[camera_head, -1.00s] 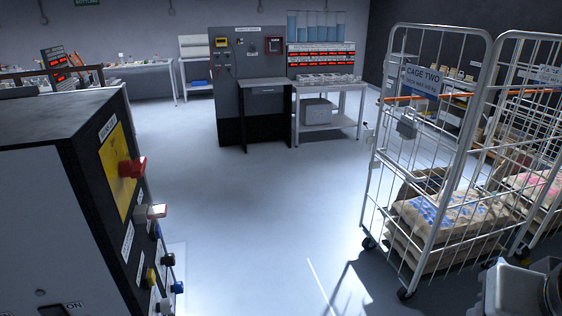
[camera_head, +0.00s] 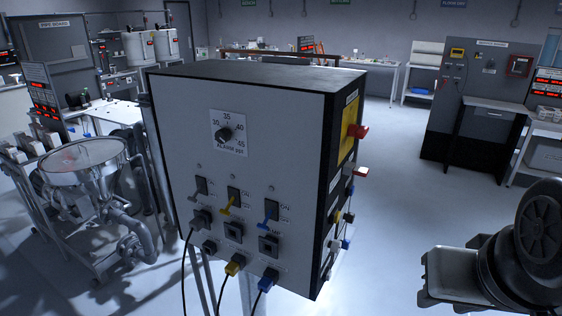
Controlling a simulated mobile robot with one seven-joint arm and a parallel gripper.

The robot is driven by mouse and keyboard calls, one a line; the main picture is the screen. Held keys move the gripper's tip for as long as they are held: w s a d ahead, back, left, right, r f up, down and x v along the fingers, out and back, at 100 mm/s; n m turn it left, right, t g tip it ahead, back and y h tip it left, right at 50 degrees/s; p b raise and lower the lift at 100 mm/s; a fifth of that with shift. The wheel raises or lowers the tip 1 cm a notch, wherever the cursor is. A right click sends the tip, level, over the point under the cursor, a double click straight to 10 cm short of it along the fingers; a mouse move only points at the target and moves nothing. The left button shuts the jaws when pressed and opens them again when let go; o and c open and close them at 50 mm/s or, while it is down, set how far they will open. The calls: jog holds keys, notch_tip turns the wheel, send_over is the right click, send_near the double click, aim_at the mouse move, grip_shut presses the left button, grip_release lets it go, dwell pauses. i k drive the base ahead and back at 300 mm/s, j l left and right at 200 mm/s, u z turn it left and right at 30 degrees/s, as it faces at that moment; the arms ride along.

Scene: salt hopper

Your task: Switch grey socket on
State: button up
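A white-faced control box (camera_head: 270,140) stands in the middle, with a dial (camera_head: 224,134) high on its front. Below the dial is a row of three lever switches: the grey-levered switch (camera_head: 201,187) at left, the yellow-levered switch (camera_head: 233,199) in the middle and the blue-levered switch (camera_head: 270,212) at right. All three levers appear to point down. A grey plug (camera_head: 201,219) with a dark cord sits below the grey lever. A yellow plug (camera_head: 235,265) and a blue plug (camera_head: 269,279) sit lower down.
The box's right side carries a red knob (camera_head: 358,131) and several small coloured knobs that stick out. A round steel hopper (camera_head: 82,158) with pipes stands close at left. A grey cabinet (camera_head: 478,110) stands at back right. Open floor (camera_head: 400,170) lies right of the box.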

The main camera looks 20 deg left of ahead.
aim_at(192, 199)
jog(key=u, duration=1.5)
jog(key=i+j+u, duration=0.1)
jog(key=i+u, duration=0.3)
jog(key=i, duration=0.55)
